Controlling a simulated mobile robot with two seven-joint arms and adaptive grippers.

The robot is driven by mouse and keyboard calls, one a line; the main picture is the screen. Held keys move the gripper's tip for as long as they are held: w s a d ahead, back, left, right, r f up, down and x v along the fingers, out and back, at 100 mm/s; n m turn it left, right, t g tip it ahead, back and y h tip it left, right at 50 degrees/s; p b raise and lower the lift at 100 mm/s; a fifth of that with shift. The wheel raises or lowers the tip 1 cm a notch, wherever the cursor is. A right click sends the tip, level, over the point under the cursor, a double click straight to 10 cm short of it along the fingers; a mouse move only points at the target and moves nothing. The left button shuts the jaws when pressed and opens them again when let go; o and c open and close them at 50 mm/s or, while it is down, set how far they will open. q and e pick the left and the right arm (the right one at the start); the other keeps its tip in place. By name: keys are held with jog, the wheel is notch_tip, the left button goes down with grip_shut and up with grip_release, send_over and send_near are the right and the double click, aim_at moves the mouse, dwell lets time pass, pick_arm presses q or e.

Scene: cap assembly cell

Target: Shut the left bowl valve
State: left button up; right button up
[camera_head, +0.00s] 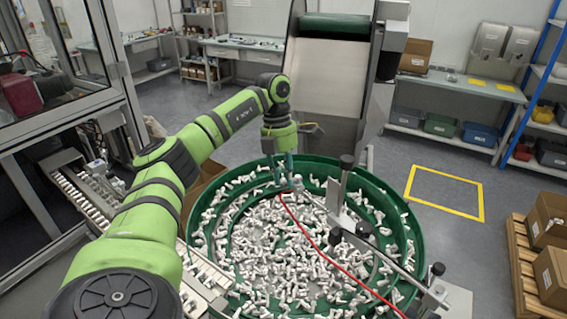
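My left gripper (281,178) points down at the far rim of the green bowl (411,232), below the conveyor. Its two fingers look apart, with a gap between them. The upper end of a red hose (318,243) lies right by the fingertips. The left bowl valve cannot be made out; it may be small or hidden at the fingertips. I cannot tell whether the fingers touch anything. My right gripper is not in view.
Many white caps (275,250) fill the bowl. A metal bracket with black knobs (347,162) stands over its right side. A conveyor (327,95) rises behind. A linear track (85,200) lies left. A yellow-marked floor square (445,190) is clear.

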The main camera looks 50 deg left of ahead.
pick_arm(q)
jog(key=o, duration=0.3)
jog(key=shift+w+d+f, duration=0.1)
jog(key=shift+w, duration=0.15)
jog(key=r, duration=0.4)
jog(key=a+r, duration=0.1)
jog(key=r, duration=0.2)
jog(key=a+r, duration=0.1)
jog(key=r, duration=0.3)
jog(key=shift+w+a+r, duration=0.15)
jog(key=shift+r, duration=0.2)
